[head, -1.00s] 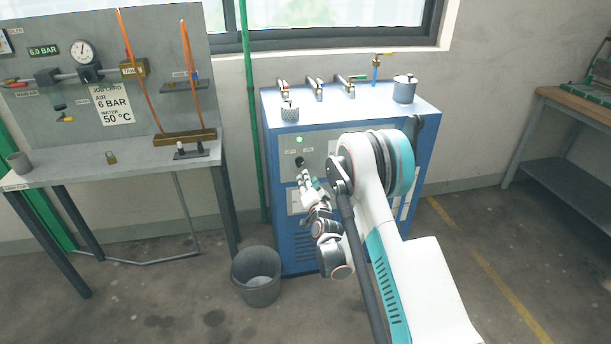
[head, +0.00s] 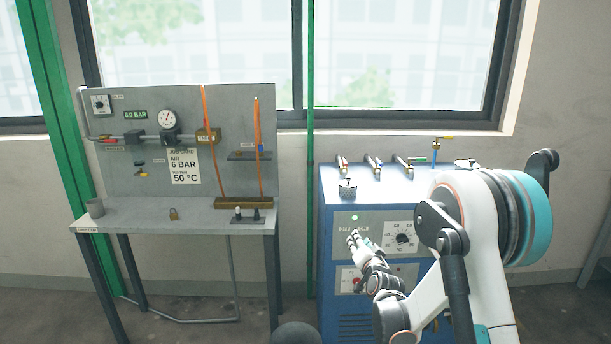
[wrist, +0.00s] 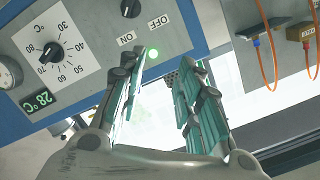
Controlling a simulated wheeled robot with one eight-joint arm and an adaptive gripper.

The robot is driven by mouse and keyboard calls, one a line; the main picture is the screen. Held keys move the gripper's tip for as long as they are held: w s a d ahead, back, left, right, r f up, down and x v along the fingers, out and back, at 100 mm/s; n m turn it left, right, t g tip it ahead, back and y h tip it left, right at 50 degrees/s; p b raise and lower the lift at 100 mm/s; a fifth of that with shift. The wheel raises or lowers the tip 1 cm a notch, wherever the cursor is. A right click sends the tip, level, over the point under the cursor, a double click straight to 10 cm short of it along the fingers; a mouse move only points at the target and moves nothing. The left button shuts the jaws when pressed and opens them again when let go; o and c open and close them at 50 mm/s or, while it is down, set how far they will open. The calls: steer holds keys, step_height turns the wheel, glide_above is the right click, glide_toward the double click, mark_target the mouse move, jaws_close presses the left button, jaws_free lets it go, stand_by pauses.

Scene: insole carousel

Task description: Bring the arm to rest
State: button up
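My arm reaches in from the lower right of the head view, bent at a large teal-ringed joint. My gripper (head: 354,238) is in front of the upper panel of the blue cabinet (head: 328,205), close to the OFF/ON switch label. In the wrist view my gripper (wrist: 167,65) shows two teal-padded fingers with a gap between them and nothing held. The black OFF/ON knob (wrist: 131,8) is at the top edge there, beyond the fingertips. Whether the fingers touch the panel cannot be told from the head view.
A green lamp (wrist: 154,55) glows beside the switch. A temperature dial (wrist: 53,50) and a 28 °C display (wrist: 37,102) are on the panel. A dark bin (head: 297,334) is on the floor between.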

steer(key=s+a+r+n+g, duration=0.1)
steer(key=s+r+n+g, duration=0.1)
steer(key=s+r, duration=0.65)
steer(key=s+r+n+g, duration=0.2)
steer(key=s+r, duration=0.4)
steer(key=s, duration=0.5)
steer(key=s+d+f+n+g, duration=0.1)
steer(key=s+g, duration=0.1)
steer(key=s, duration=1.2)
steer(key=s+d+f+n+g+h, duration=0.1)
steer(key=s+f+n+g, duration=0.1)
steer(key=s, duration=1.2)
steer(key=shift+d+f+g, duration=0.15)
steer(key=shift+g, duration=0.45)
